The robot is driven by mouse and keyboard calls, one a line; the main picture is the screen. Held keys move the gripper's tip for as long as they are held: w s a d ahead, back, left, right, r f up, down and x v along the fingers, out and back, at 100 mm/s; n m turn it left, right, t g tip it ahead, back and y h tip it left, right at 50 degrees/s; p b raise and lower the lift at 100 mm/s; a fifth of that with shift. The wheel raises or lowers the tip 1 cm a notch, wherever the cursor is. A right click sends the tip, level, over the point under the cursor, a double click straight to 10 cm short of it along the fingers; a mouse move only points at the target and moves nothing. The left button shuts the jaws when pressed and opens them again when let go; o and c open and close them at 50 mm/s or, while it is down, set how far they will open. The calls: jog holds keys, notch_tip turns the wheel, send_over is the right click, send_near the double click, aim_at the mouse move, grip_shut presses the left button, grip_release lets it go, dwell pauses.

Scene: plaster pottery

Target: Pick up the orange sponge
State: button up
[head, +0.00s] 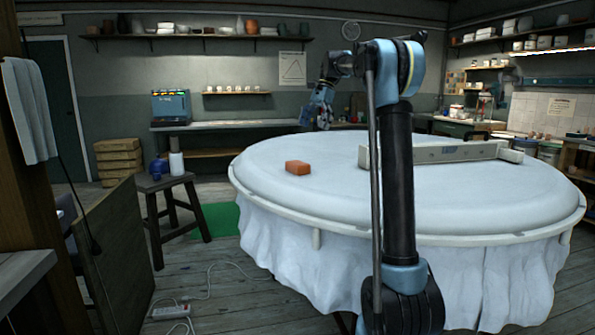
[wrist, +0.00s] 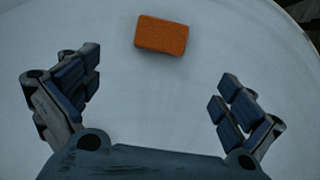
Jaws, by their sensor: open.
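The orange sponge (head: 298,168) is a small block lying flat on the left part of the round, white-covered table (head: 440,205) in the head view. In the wrist view the sponge (wrist: 161,35) lies near the top centre, ahead of the fingers. My gripper (head: 322,115) shows above the table in the head view, a little beyond and to the right of the sponge. In the wrist view my gripper (wrist: 160,95) is open and empty, its two fingers wide apart. The sponge is not between the fingertips.
A long pale bar (head: 440,154) lies across the table to the right of the sponge. The table surface around the sponge is clear. A power strip (head: 171,311) lies on the floor.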

aim_at(298, 162)
jog(key=x, duration=1.6)
jog(key=shift+s+a+f, duration=0.15)
jog(key=shift+a, duration=0.3)
jog(key=c, duration=0.8)
